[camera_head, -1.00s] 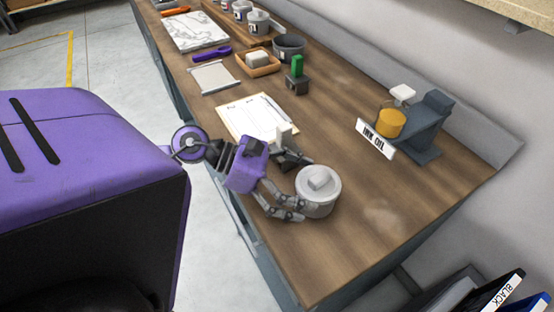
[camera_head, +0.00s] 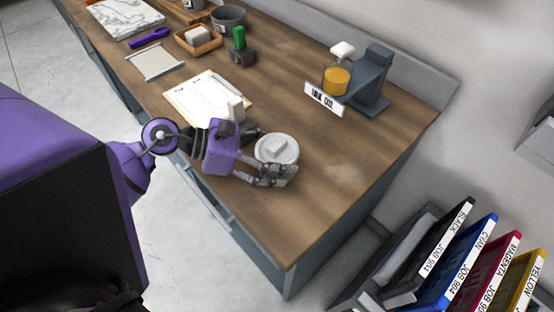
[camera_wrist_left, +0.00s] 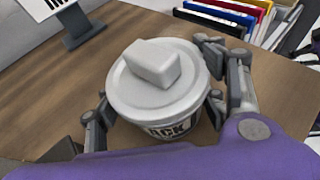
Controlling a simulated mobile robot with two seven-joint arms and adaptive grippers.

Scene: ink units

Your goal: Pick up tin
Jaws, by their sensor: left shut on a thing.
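The tin (camera_head: 277,150) is a round pale-grey can with a lid and a pale block on top. In the head view one finger covers the near side of the tin. The tin looks upright at the bench top; I cannot tell whether its base touches the wood.
Behind the tin stand a grey stand (camera_head: 372,90) with a yellow cup (camera_head: 337,81) and an "INK OIL" sign (camera_head: 325,99). A clipboard (camera_head: 207,102) and a green-handled block (camera_head: 240,47) lie farther left.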

